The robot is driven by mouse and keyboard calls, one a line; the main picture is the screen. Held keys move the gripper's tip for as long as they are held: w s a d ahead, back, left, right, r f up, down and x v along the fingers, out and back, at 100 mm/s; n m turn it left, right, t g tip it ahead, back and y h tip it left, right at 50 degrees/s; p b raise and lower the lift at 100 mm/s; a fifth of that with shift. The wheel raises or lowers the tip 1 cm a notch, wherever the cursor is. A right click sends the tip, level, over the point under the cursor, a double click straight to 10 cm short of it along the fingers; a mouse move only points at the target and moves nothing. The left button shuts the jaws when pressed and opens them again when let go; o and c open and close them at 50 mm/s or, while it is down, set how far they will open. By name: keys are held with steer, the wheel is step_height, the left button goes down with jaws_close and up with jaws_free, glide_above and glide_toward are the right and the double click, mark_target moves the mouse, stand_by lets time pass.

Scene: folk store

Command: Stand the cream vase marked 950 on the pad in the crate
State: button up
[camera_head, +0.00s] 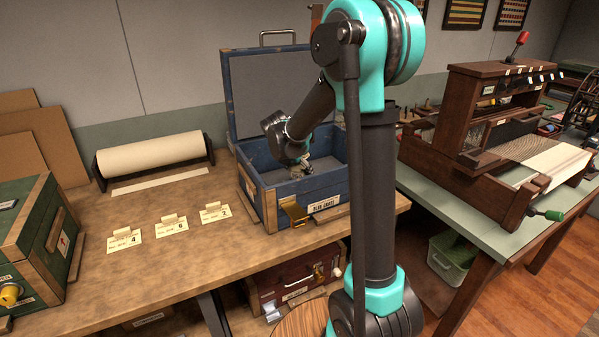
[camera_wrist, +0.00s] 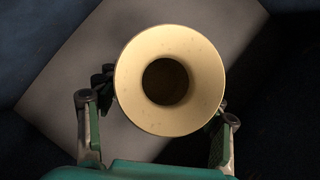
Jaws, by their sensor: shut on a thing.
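The cream vase (camera_wrist: 205,60) shows from above in the wrist view, with its round flared rim and dark mouth facing me. No 950 mark can be seen. My gripper (camera_wrist: 160,108) has one finger on each side of the vase and is shut on it; it also shows in the head view (camera_head: 302,168), down inside the open blue crate (camera_head: 258,192). A grey pad (camera_wrist: 60,75) lies below the vase in the wrist view, tilted in the picture. The vase's base is hidden under its rim, so I cannot tell whether it touches the pad.
The crate's raised lid (camera_head: 268,92) stands behind it. Cards (camera_head: 172,226) and a paper roll (camera_head: 150,155) lie on the bench to the left. A green case (camera_head: 40,235) stands far left; a wooden loom (camera_head: 490,140) stands on the right table.

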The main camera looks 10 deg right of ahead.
steer(key=shift+f, duration=0.2)
steer(key=o, duration=1.4)
steer(key=shift+c, duration=0.2)
steer(key=shift+r, duration=0.1)
steer(key=v, duration=1.2)
